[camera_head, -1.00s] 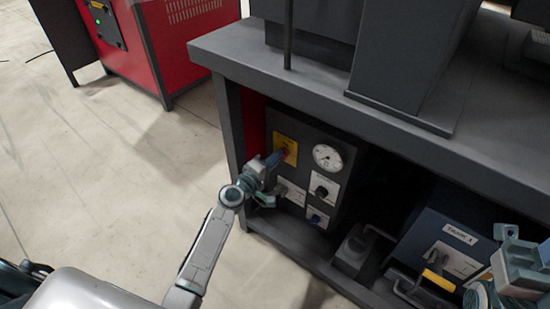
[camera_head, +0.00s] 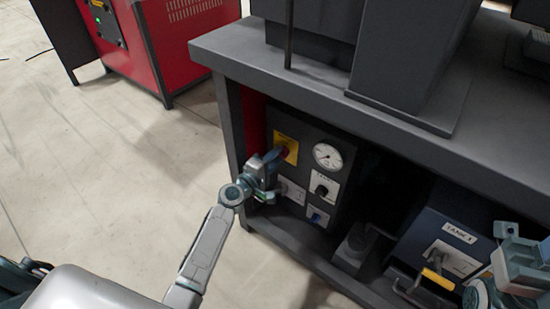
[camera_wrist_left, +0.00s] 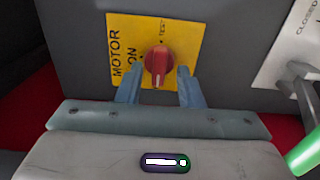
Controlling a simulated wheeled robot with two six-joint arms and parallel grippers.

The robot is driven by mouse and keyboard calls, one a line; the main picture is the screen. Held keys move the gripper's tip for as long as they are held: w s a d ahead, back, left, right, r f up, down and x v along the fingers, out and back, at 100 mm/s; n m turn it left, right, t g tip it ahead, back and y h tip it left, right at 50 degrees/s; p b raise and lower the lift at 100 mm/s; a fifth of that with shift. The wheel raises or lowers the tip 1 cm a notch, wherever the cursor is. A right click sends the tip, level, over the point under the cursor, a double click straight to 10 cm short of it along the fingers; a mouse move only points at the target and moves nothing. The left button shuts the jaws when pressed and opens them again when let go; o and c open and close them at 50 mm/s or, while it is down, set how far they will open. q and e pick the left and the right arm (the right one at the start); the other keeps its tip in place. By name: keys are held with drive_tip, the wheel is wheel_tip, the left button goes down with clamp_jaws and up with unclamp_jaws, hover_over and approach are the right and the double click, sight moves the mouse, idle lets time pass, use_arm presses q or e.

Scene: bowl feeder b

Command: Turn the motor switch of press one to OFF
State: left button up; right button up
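The motor switch is a red knob (camera_wrist_left: 158,62) on a yellow plate (camera_wrist_left: 185,33) with the words MOTOR, ON and TEST; no OFF label is readable. Its white mark points toward the bottom of the left wrist view. In the head view the yellow plate (camera_head: 289,142) is at the upper left of the press panel, and the red knob (camera_head: 285,152) is partly hidden. My left gripper (camera_wrist_left: 159,75) is open, with one finger on each side of the knob and small gaps visible. My right gripper (camera_head: 518,262) is at the lower right, away from the switch; its fingers are unclear.
A TANK 1 box (camera_head: 440,235) with a yellow-gripped handle stands to the right. The grey table top (camera_head: 300,80) overhangs the panel. Open floor lies left.

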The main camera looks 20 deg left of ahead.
use_arm(q)
drive_tip(key=v, duration=1)
drive_tip(key=shift+s, duration=0.4)
drive_tip(key=shift+s+a, duration=0.1)
drive_tip(key=shift+a, duration=0.1)
